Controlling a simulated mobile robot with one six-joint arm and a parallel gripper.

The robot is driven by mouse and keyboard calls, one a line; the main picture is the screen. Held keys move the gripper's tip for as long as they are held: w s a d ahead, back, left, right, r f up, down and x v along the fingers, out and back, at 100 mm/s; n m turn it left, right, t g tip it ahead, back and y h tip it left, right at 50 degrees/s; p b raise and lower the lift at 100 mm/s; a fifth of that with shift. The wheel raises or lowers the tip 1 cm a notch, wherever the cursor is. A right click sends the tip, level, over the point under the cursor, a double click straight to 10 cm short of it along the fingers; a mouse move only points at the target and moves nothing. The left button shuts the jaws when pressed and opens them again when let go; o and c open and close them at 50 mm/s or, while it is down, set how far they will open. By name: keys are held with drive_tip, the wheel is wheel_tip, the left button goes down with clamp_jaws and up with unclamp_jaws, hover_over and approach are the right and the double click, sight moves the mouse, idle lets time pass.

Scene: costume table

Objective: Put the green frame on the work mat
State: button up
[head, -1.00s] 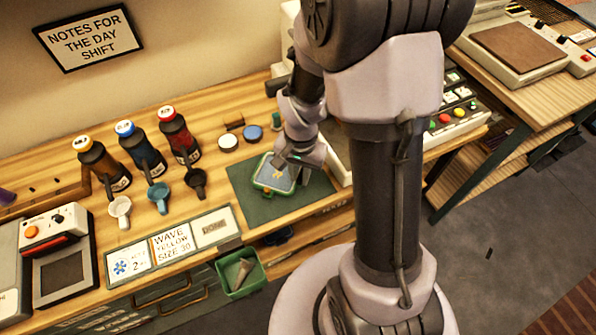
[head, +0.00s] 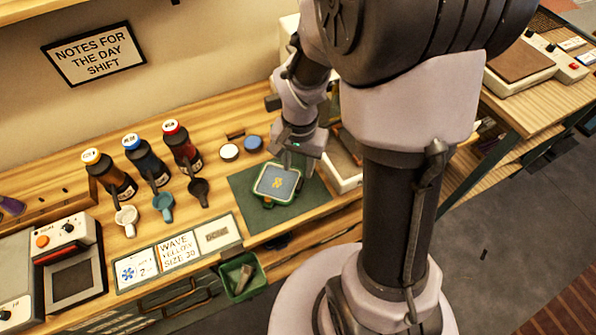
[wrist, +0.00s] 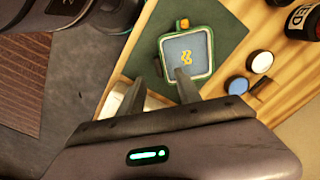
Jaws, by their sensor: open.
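The green frame (head: 257,190) lies on the dark green work mat (head: 243,206), around a grey-blue panel (head: 276,181) with a small yellow mark. In the wrist view the frame (wrist: 208,46) shows whole, with an orange and green knob on one edge, on the mat (wrist: 228,28). My gripper (head: 297,170) is just right of the frame and above the mat. In the wrist view my gripper (wrist: 172,78) has its two fingers apart with nothing between them. One fingertip overlaps the frame's near edge in that view; I cannot tell whether it touches.
White (head: 229,152) and blue (head: 253,143) round pots stand behind the mat. Several bottles and cups stand to the left. A card strip (head: 178,252) and a green bin (head: 241,277) are at the front. A white tray (head: 345,172) stands right of the mat.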

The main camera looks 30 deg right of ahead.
drive_tip(key=s+a+r+n+t+y, duration=0.1)
drive_tip(key=s+a+r, duration=0.3)
drive_tip(key=r, duration=0.6)
drive_tip(key=s+a+r+n+t, duration=0.3)
drive_tip(key=s+r, duration=0.4)
drive_tip(key=r, duration=0.4)
drive_tip(key=shift+s+a+n+t+y+p, duration=0.35)
drive_tip(key=shift+a+t, duration=0.45)
drive_tip(key=shift+a, duration=0.35)
drive_tip(key=shift+w, duration=0.1)
